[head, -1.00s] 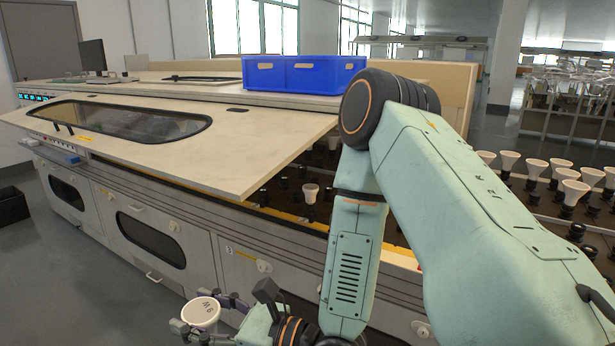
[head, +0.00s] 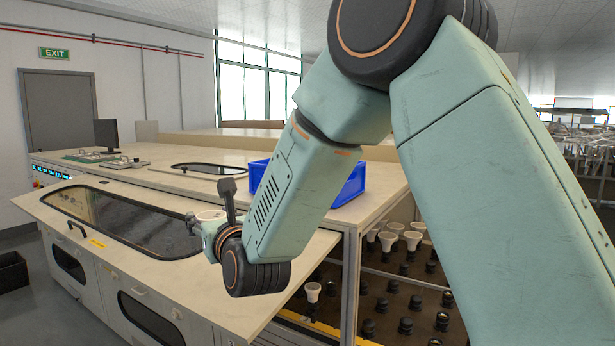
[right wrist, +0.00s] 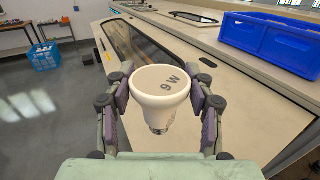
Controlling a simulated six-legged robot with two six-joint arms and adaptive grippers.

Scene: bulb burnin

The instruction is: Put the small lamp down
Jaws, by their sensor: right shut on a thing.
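The small lamp (right wrist: 161,84) is a white bulb marked 9W with a metal base pointing down. My right gripper (right wrist: 160,95) is shut on it, with a finger on each side. In the head view my right gripper (head: 205,222) is above the cream machine lid (head: 268,262), mostly behind its own wrist, and the lamp's white top (head: 210,214) shows there in part. In the right wrist view the lamp appears above the lid, apart from it. My left gripper is not in view.
A blue crate (head: 347,188) stands on the machine top behind my right arm; it also shows in the right wrist view (right wrist: 272,42). Rows of sockets (head: 405,325), some with white bulbs, lie below the lid's right edge. The lid's front right area is bare.

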